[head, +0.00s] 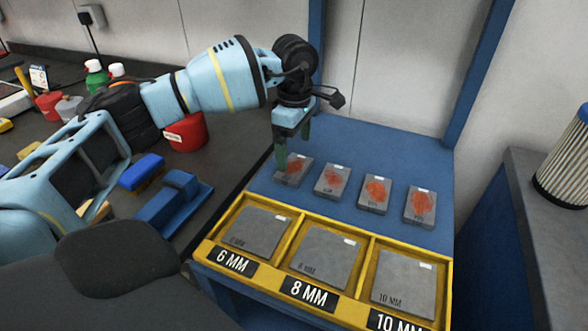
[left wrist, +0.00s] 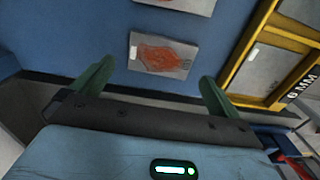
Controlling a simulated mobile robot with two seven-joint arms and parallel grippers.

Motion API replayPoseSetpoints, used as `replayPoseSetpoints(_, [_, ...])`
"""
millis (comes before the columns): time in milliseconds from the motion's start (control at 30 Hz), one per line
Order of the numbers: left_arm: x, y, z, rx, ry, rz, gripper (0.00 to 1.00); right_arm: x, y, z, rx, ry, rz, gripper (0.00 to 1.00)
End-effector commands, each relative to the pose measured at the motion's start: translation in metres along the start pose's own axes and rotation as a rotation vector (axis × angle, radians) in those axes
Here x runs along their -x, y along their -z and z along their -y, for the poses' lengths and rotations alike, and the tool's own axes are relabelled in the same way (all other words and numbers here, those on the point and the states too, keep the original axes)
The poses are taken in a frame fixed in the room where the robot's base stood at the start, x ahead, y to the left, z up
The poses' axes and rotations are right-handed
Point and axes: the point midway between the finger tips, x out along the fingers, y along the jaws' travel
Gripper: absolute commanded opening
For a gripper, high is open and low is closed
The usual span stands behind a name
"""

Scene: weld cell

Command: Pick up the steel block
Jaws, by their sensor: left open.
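Several grey steel blocks with orange-red rust patches stand in a row on the blue table. The leftmost steel block (head: 295,171) is partly hidden by my left gripper (head: 294,148), which is open and empty above it, fingers pointing down. In the left wrist view a rusty block (left wrist: 161,55) lies ahead, between and beyond the green fingertips (left wrist: 152,82) of the gripper. The other blocks are the second (head: 332,181), the third (head: 375,194) and the rightmost (head: 420,207). My right gripper is not in view.
A yellow tray (head: 279,272) with compartments labelled 6 MM, 8 MM and 10 MM holds grey plates in front of the blocks. Blue frame posts (head: 478,75) rise behind. A red container (head: 187,132) and blue tools (head: 172,203) lie on the dark bench at left.

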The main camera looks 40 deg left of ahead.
Motion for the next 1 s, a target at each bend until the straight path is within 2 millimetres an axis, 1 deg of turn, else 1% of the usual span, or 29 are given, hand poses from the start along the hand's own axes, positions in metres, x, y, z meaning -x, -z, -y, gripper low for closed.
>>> replayPoseSetpoints(67, [-0.006,0.001,0.001,0.0,0.002,-0.002,1.0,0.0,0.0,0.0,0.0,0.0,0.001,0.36])
replayPoseSetpoints(300, [-0.04,0.001,0.003,0.0,0.003,-0.001,1.0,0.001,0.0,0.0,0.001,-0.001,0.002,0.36])
replayPoseSetpoints(400, [-0.048,0.001,0.003,0.001,0.003,-0.001,1.0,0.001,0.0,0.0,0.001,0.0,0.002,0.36])
replayPoseSetpoints(667, [-0.051,0.001,0.002,0.001,0.001,0.0,1.0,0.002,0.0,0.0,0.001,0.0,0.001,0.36])
replayPoseSetpoints(700, [-0.051,0.001,0.003,0.001,0.001,0.0,0.99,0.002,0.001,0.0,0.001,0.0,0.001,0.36])
replayPoseSetpoints(1000, [-0.051,0.001,0.003,0.001,0.002,0.0,0.59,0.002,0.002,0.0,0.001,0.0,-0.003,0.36])
